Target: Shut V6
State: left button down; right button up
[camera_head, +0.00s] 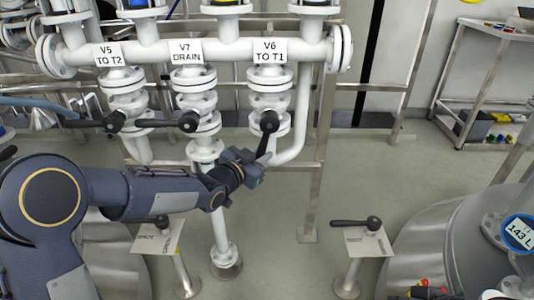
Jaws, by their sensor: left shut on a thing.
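The V6 valve (269,99) is on the white pipe under the label "V6 TO T1" (269,52). Its black lever handle (267,136) points down from the round hub, slightly to the left. My left gripper (256,163) comes in from the left and is shut on the lower end of this lever. The fingertips are small and partly hidden by the wrist. My right gripper is not in view.
The V7 DRAIN lever (165,123) and V5 lever (90,123) lie roughly level, pointing left. Two stands with black levers (355,223) are in front. A metal tank (430,240) is at right, a shelf cart (480,105) behind. Floor between is free.

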pick_arm(q)
jog(key=a+r+m+g+y+p, duration=0.2)
jog(key=a+r+m+y, duration=0.5)
jog(key=r+m+y, duration=0.1)
jog(key=shift+a+r+m+y, duration=0.4)
jog(key=shift+r+y, duration=0.2)
jog(key=shift+r, duration=0.55)
jog(key=c, duration=1.5)
grip_release()
jog(key=shift+o, duration=0.9)
jog(key=shift+d+f+g, duration=0.1)
jog(key=shift+f+g, duration=0.05)
jog(key=shift+g, duration=0.15)
